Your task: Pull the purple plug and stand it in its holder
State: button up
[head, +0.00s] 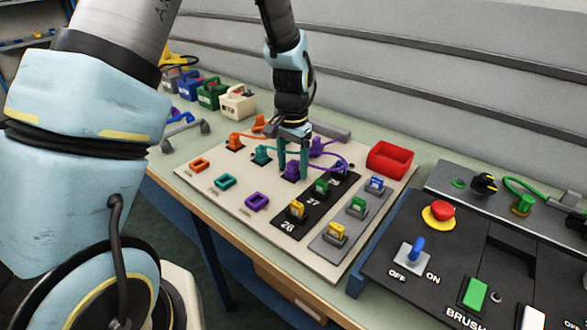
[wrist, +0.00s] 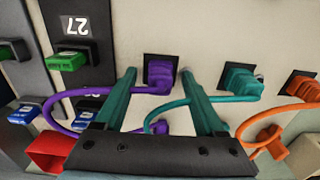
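The purple plug (head: 291,171) sits upright in its socket on the beige board, with a purple cable looping off to the right. It also shows in the wrist view (wrist: 160,74), between my fingertips. My gripper (head: 293,174) is pointed down over it. Its two teal fingers stand apart on either side of the plug, with gaps visible in the wrist view (wrist: 159,72). The purple holder (head: 257,202), an open-topped rectangular frame, is at the board's front edge, left of the plug, and looks empty. The cable's other end (head: 318,146) is farther back.
Teal (head: 262,155) and orange (head: 236,140) plugs stand left of the purple one, with cables behind. Teal (head: 224,181) and orange (head: 199,165) holders line the front. Numbered coloured plugs (head: 297,209) and a red bin (head: 389,159) are at right.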

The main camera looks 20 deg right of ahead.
aim_at(293, 163)
jog(key=o, duration=0.4)
jog(key=shift+r, duration=0.1)
notch_tip(293, 163, up, 11)
jog(key=b, duration=0.2)
jog(key=shift+f, duration=0.2)
jog(key=shift+c, duration=0.2)
